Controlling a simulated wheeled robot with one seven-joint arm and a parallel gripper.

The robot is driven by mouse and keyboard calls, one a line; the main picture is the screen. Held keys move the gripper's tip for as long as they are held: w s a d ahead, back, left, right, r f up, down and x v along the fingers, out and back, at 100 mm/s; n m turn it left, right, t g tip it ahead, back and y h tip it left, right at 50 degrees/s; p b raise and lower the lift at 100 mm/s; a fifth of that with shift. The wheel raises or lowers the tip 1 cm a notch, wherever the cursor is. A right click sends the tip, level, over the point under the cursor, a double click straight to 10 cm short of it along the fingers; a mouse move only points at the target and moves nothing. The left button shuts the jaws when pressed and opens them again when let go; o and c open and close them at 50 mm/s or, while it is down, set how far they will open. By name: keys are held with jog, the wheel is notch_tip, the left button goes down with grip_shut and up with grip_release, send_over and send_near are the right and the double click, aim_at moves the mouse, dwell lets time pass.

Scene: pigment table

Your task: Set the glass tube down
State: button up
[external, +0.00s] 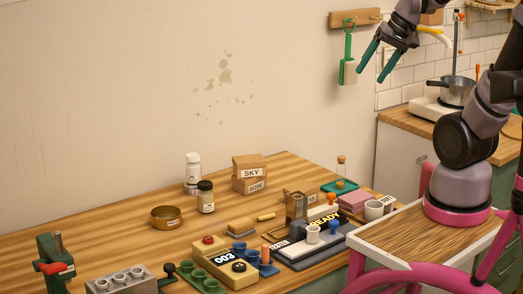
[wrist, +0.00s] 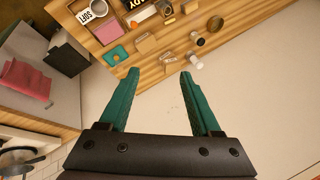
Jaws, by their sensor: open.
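My gripper (external: 374,75) is open and empty, high above the back right of the table.
A SKY box (external: 250,175), a white bottle (external: 193,172), a dark-lidded jar (external: 206,197) and a brass bowl (external: 166,218) stand left of the tray. The table's left middle is clear.

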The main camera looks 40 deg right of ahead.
jog(key=s+r+n+t, duration=0.2)
jog(key=r, duration=0.1)
jog(key=shift+s+a+r+h, duration=0.1)
jog(key=shift+s+r+h, duration=0.1)
jog(key=shift+s+h, duration=0.15)
jog(key=shift+w, duration=0.1)
dwell(1.0)
